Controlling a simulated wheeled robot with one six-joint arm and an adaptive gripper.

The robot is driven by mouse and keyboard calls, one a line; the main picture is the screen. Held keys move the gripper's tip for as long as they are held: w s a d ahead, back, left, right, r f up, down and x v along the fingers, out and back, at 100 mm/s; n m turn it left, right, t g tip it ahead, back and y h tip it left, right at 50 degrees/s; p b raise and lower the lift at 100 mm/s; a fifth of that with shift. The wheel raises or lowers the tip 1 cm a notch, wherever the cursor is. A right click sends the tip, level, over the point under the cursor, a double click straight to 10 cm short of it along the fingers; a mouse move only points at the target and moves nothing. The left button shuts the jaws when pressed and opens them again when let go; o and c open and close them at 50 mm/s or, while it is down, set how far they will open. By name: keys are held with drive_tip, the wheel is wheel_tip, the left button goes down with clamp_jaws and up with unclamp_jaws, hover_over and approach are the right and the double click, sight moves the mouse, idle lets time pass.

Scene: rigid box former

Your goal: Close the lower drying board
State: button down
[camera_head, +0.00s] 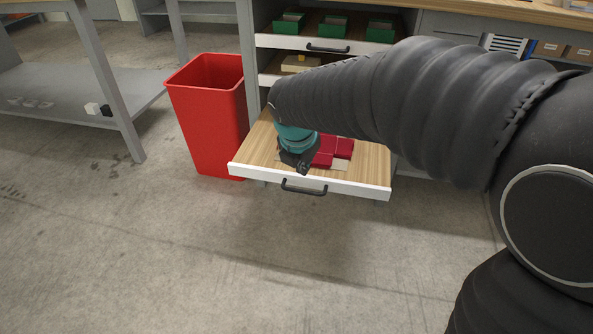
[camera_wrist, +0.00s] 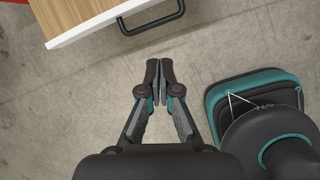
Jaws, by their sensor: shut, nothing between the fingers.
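The lower drying board (camera_head: 370,162) is a wooden pull-out shelf with a white front, standing well out of the bench. Its black bar handle (camera_head: 304,189) is at the middle of the front. Red pieces (camera_head: 342,150) lie on the board, partly hidden by my arm. My gripper (camera_head: 303,172) appears just above the front edge in the head view. In the wrist view my gripper (camera_wrist: 160,72) is shut and empty over bare floor. There the handle (camera_wrist: 152,22) and a corner of the board (camera_wrist: 75,12) lie beyond the fingertips, apart from them.
An upper board (camera_head: 380,47) with green boxes and a middle board (camera_head: 268,79) with a tan piece sit above, closer in. A red bin (camera_head: 207,115) stands close left of the lower board. A grey table (camera_head: 60,92) is further left. The floor in front is clear.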

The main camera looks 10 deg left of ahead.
sight(292, 188)
drive_tip(key=w+a+f+n+b, duration=0.1)
drive_tip(key=w+f, duration=0.1)
drive_tip(key=f, duration=0.2)
drive_tip(key=w+a+f+n+b, duration=0.1)
drive_tip(key=w+f, duration=0.1)
drive_tip(key=f, duration=0.2)
drive_tip(key=w+a+f+n+b, duration=0.1)
drive_tip(key=w+a+f, duration=0.1)
drive_tip(key=w+f, duration=0.1)
drive_tip(key=shift+f+n, duration=0.3)
drive_tip(key=shift+f, duration=0.25)
drive_tip(key=shift+w, duration=0.7)
drive_tip(key=shift+w+r, duration=0.1)
